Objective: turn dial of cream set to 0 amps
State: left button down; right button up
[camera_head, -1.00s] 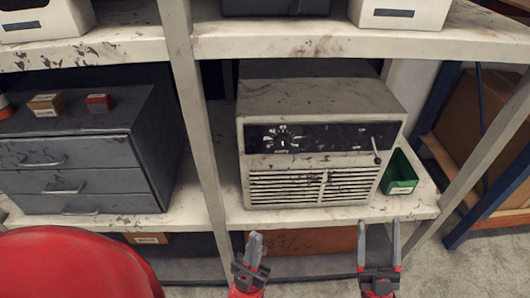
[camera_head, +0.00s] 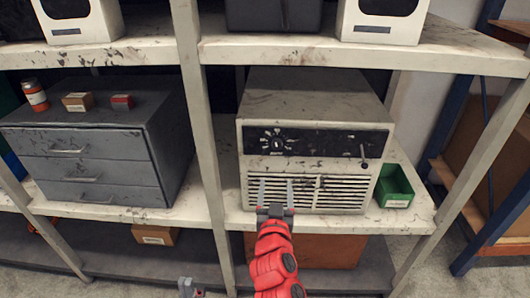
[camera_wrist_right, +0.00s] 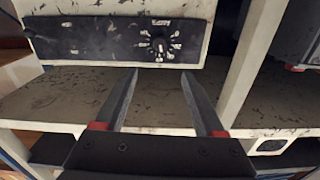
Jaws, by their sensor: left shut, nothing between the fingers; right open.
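The cream set (camera_head: 315,100) is a scuffed box on the middle shelf, with a black front panel and a vented grille. Its dial (camera_head: 276,141), black with white marks around it, sits at the left of the panel. The dial also shows in the right wrist view (camera_wrist_right: 158,46); its marks are too small to read. My right gripper (camera_head: 276,184) is open and empty in front of the grille, below the dial. In the right wrist view its fingertips (camera_wrist_right: 160,72) point toward the dial, apart from it. My left gripper (camera_head: 187,287) is shut and empty at the bottom edge.
A lever (camera_head: 363,155) sticks out at the panel's right. A green bin (camera_head: 394,186) stands right of the set. A shelf post (camera_head: 208,150) separates it from the grey drawer unit (camera_head: 98,160). The upper shelf (camera_head: 300,52) runs above.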

aim_at(277, 146)
jog(key=w+p, duration=0.4)
jog(key=w, duration=1.1)
jog(key=shift+w+p, duration=0.35)
jog(key=shift+p, duration=0.05)
jog(key=shift+w, duration=0.75)
grip_shut()
